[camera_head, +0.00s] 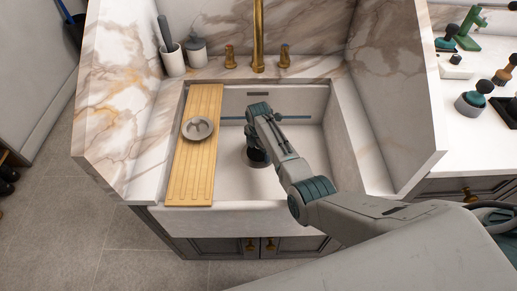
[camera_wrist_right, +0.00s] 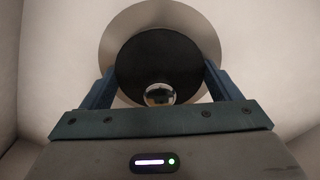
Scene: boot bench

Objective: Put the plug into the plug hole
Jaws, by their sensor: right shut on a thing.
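The black round plug (camera_wrist_right: 160,62) with a shiny metal knob (camera_wrist_right: 160,94) is between the two blue fingers of my right gripper (camera_wrist_right: 161,78) in the right wrist view. The gripper is shut on it. Behind the plug is the pale metal ring of the plug hole (camera_wrist_right: 113,32), and the plug covers its middle. I cannot tell whether the plug is in the hole or above it. In the head view my right gripper (camera_head: 258,151) points down into the sink, and the arm hides part of the basin. My left gripper is not in view.
The white sink (camera_head: 228,187) has high walls around the gripper. A ribbed wooden board (camera_head: 179,186) lies across its left side with a grey round dish (camera_head: 197,129) on it. A brass tap (camera_head: 258,40) stands behind. Brushes (camera_head: 475,99) and other items are on the right counter.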

